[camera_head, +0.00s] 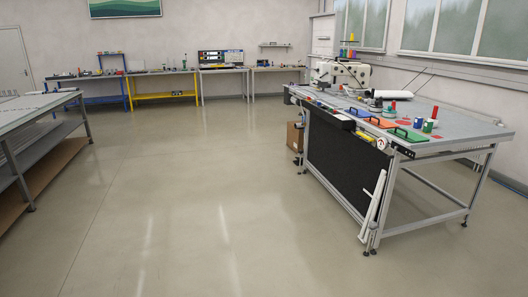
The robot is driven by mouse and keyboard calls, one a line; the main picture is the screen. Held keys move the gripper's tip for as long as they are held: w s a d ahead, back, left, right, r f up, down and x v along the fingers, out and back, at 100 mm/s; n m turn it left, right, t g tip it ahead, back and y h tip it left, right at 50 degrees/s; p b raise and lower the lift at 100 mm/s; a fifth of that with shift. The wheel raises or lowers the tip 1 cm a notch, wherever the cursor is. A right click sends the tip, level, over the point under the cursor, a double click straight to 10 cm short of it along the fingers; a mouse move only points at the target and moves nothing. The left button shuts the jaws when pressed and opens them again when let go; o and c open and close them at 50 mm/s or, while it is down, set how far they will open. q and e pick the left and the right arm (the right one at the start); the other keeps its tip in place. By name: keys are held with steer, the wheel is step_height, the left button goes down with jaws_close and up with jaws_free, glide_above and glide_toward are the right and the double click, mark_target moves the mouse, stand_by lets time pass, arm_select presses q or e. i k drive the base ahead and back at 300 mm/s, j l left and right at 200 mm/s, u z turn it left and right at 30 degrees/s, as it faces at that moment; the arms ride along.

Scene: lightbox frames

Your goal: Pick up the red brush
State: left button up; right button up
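No object is clear enough in the head view to be named as the red brush for certain. On the large workbench (455,138) at the right, a small red upright object (393,106) stands near the middle of the top. Another red upright object (434,113) stands nearer the right end, beside small blue (418,122) and green (428,126) items. All are too small to make out in detail. Neither of my grippers is in view, and the workbench stands some way off across the floor.
Blue, orange (381,122) and green (406,134) flat pieces lie along the workbench's front edge. A white machine (343,74) stands at its far end. White poles (374,205) lean at its near corner. A grey shelf table (45,135) is at left. The floor (190,200) between is clear.

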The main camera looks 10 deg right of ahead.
mark_target(436, 109)
steer(key=i+l+z, duration=0.15)
steer(key=i+z, duration=1.1)
steer(key=i+j+z, duration=0.2)
steer(key=z, duration=0.25)
steer(key=i+l+z, duration=0.15)
steer(key=i, duration=0.4)
steer(key=i+z, duration=0.1)
steer(key=i, duration=0.4)
steer(key=i+l+u, duration=0.3)
steer(key=i, duration=0.15)
steer(key=i+l+u, duration=0.3)
steer(key=i+l, duration=0.05)
steer(key=i, duration=0.05)
